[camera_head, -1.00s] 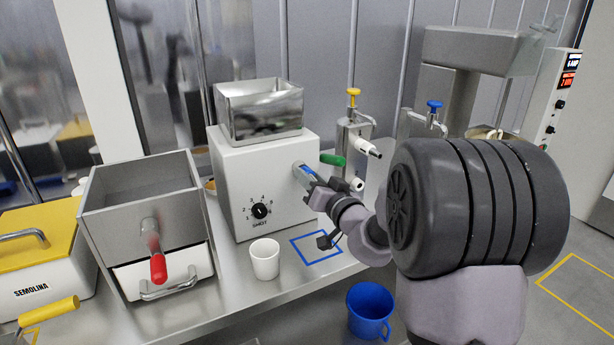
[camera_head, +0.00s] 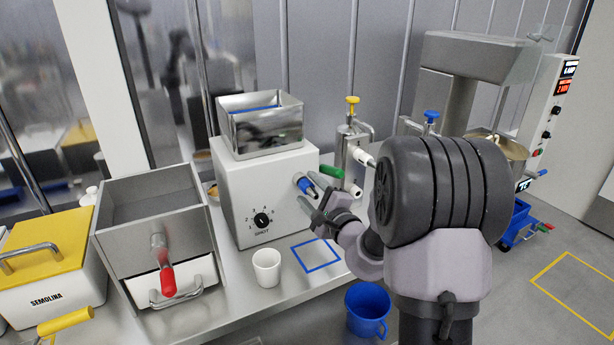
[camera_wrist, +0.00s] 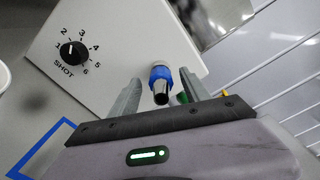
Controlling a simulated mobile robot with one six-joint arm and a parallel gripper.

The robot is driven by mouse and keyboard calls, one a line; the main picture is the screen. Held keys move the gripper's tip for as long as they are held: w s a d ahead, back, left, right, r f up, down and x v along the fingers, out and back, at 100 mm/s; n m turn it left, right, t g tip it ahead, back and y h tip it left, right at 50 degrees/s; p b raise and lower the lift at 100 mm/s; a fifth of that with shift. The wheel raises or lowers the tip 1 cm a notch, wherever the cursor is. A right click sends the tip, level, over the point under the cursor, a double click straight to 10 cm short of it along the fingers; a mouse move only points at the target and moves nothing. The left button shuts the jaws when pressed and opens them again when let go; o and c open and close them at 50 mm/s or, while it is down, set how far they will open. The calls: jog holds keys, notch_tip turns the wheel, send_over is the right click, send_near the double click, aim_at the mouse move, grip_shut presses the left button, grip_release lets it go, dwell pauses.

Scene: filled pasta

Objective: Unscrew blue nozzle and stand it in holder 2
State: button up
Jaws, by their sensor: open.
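The blue nozzle (camera_head: 306,186) sticks out of the front of the white machine (camera_head: 262,188), with a grey metal tip. My gripper (camera_head: 309,190) is open, its two fingers pointing at the machine. In the wrist view the blue nozzle (camera_wrist: 160,77) appears between the two separated fingers, nearer the right one. No contact shows, and I cannot tell how far the fingers reach along it. I cannot identify holder 2 in either view.
A white cup (camera_head: 267,267) and a blue square outline (camera_head: 316,256) are on the bench below the nozzle. A green handle (camera_head: 332,171) is close on the right. A steel bin with a red handle (camera_head: 167,280) stands left. A blue jug (camera_head: 368,309) is below the bench edge.

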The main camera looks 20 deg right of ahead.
jog(key=m+p, duration=0.1)
jog(key=m, duration=0.1)
jog(key=m+p, duration=0.1)
jog(key=m, duration=0.3)
jog(key=shift+r+p, duration=0.35)
jog(key=shift+p, duration=0.05)
jog(key=m+p, duration=0.2)
jog(key=shift+r+m+p, duration=0.3)
jog(key=shift+m+p, duration=0.1)
jog(key=m+p, duration=0.2)
jog(key=m, duration=0.1)
jog(key=shift+r+p, duration=0.1)
jog(key=shift+p, duration=0.3)
jog(key=m+p, duration=0.1)
jog(key=m, duration=0.2)
jog(key=shift+p, duration=0.4)
jog(key=shift+f+m, duration=0.4)
jog(key=shift+m, duration=0.4)
jog(key=m+p, duration=0.4)
jog(key=shift+r, duration=0.25)
jog(key=shift+f+m+p, duration=0.2)
jog(key=shift+m+p, duration=0.25)
jog(key=shift+m, duration=0.35)
jog(key=m+p, duration=0.2)
jog(key=m, duration=0.1)
jog(key=shift+f, duration=0.3)
